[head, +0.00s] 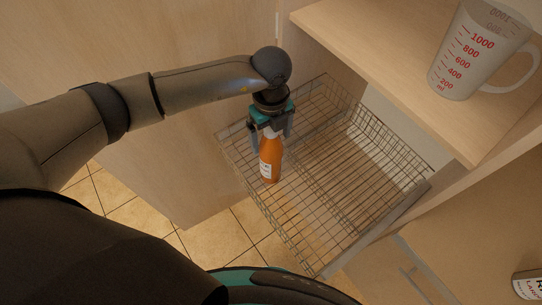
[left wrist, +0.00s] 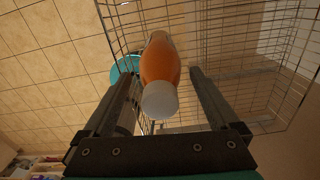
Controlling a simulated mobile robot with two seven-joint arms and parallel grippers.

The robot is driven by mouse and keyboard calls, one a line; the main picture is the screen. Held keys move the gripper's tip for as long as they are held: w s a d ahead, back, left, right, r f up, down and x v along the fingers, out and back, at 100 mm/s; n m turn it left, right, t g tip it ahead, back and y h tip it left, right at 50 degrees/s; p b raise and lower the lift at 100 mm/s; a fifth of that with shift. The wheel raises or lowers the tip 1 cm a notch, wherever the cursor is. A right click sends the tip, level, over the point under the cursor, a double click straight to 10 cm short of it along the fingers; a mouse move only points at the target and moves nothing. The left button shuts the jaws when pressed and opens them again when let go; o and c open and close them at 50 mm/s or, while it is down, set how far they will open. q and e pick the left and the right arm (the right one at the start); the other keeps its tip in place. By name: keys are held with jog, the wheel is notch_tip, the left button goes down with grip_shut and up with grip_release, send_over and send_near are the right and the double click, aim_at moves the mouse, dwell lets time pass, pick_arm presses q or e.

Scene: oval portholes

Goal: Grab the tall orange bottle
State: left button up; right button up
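The tall orange bottle (head: 269,165) has a white cap and a white label and stands in the wire basket (head: 330,195), near its left side. In the left wrist view the bottle (left wrist: 160,65) shows cap first, between the two fingers. My left gripper (head: 271,138) is above the bottle, pointing down, with its fingers on either side of the cap and upper part. In the left wrist view the gripper (left wrist: 163,78) is open, with gaps between the bottle and both fingers. My right gripper is not in view.
The wire basket is pulled out below a wooden shelf (head: 345,30). A clear measuring cup (head: 465,55) with red marks stands on that shelf. A labelled can (head: 527,285) shows at the lower right. A wooden cabinet panel (head: 170,165) stands left of the basket. The basket's right part is empty.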

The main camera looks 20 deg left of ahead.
pick_arm(q)
grip_shut()
dwell(0.6)
jog(key=shift+r, duration=0.1)
